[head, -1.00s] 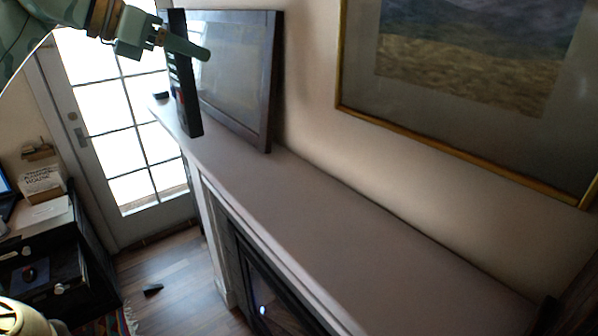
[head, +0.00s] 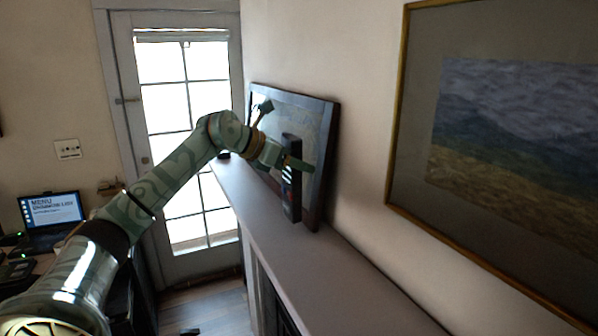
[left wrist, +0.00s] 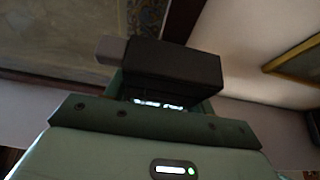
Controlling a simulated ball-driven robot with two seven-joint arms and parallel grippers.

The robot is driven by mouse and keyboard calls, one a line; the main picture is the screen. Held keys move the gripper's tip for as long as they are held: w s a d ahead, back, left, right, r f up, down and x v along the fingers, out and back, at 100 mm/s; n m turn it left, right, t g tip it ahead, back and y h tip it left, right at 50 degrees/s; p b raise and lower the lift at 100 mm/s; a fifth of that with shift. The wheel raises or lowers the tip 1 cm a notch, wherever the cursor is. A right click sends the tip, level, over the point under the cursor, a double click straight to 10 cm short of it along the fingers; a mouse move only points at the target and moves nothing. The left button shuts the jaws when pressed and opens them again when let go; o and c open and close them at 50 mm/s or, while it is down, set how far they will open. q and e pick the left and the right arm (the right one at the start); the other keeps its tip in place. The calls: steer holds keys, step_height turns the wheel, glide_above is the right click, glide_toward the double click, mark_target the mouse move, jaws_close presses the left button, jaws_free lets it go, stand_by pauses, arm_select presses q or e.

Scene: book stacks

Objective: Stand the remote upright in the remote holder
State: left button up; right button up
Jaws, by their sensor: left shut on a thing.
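The remote (head: 291,188) is a long dark bar with small coloured buttons, held nearly upright by the mantel in front of the leaning framed picture. My left gripper (head: 289,161) is shut on its upper part. I cannot tell if its lower end touches the mantel. In the left wrist view the remote's dark end (left wrist: 175,72) juts out beyond the green gripper. A small dark object (head: 223,154) lies at the mantel's far end; I cannot tell whether it is the remote holder. My right gripper is not in view.
The mantel shelf (head: 330,275) is bare towards the front right. A dark-framed picture (head: 322,165) leans on the wall close behind the remote. A gold-framed picture (head: 395,150) hangs at the right. A glazed door (head: 188,120) stands beyond the mantel.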

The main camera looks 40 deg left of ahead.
arm_select(q)
steer(key=f, duration=0.1)
steer(key=f+p, duration=0.1)
steer(key=f, duration=0.2)
steer(key=shift+w+a+f+p, duration=0.15)
steer(key=shift+w+a+p, duration=0.05)
steer(key=shift+w+p, duration=0.2)
steer(key=shift+f, duration=0.15)
steer(key=o, duration=1.4)
